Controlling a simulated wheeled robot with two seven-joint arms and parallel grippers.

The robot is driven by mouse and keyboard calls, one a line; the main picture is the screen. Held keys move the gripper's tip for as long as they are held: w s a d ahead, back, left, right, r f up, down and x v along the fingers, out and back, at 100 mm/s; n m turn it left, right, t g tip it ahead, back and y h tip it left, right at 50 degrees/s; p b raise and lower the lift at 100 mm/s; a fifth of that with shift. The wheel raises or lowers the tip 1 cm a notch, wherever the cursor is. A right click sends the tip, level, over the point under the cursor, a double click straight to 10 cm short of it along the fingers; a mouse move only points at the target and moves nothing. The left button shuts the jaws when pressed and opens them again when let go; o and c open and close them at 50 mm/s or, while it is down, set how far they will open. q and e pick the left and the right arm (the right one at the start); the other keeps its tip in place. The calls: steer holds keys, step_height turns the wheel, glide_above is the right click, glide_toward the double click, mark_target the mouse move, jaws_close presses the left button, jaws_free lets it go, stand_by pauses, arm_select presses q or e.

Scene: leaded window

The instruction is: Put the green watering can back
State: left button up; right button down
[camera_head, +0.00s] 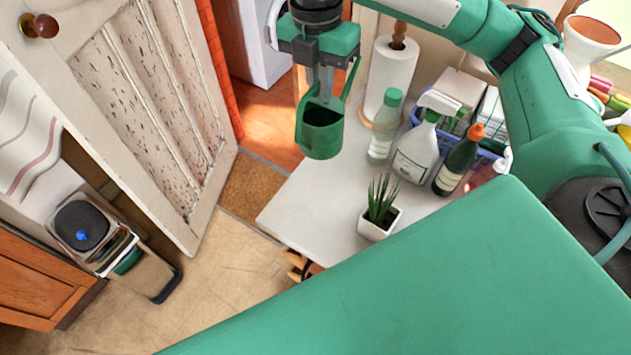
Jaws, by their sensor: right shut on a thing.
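The green watering can (320,130) hangs upright from my right gripper (322,84), near the top middle of the head view. The gripper is shut on its handle, and the can's dark open top faces up toward me. The can shows over the far left part of the white table (310,195); I cannot tell how high above it the can is. My right arm comes in from the right and crosses the top of the view. My left gripper is not in view.
A paper towel roll (390,80), a clear bottle (384,130), a white spray bottle (415,150), a dark bottle (457,165) and a potted plant (378,222) stand on the table. The table's left front corner is clear. An open door (150,110) and a bin (110,240) are at left.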

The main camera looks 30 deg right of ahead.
mark_target(317, 108)
steer(key=shift+s+f, duration=0.1)
steer(key=shift+f, duration=0.4)
step_height(317, 108, down, 14)
steer(key=shift+r+p, duration=0.25)
steer(key=shift+p, duration=0.7)
steer(key=shift+f+p, duration=0.4)
steer(key=shift+f, duration=2.15)
steer(key=c, duration=1.5)
jaws_free()
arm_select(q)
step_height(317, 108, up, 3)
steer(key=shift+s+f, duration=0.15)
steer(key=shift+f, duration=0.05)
arm_select(e)
steer(key=r+b, duration=0.1)
steer(key=r, duration=0.6)
steer(key=r+b, duration=0.1)
steer(key=r, duration=0.2)
steer(key=shift+w+a+r+b, duration=0.15)
steer(key=shift+w+r+b, duration=0.2)
steer(key=shift+r, duration=0.05)
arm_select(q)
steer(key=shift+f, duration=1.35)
arm_select(e)
steer(key=shift+r, duration=0.6)
